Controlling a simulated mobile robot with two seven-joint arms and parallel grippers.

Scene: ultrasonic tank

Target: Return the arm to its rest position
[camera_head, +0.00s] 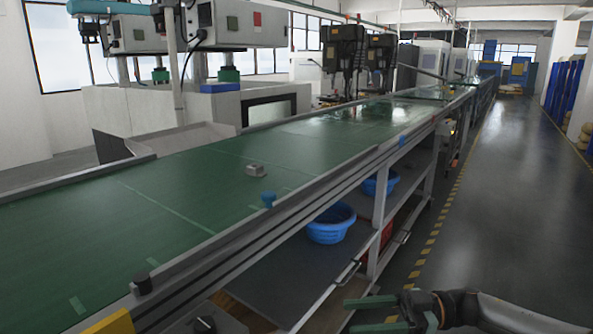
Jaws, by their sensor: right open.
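My right gripper (352,316) is at the bottom of the view, right of the middle. Its two green fingers point left and stand apart with nothing between them. The gripper shows in front of the lower shelf and floor, apart from the green-topped bench. My left gripper is not in view.
A long green-topped bench (200,185) runs from lower left into the distance. A blue basin (331,226) sits on the lower shelf. The aisle floor (510,190) is clear.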

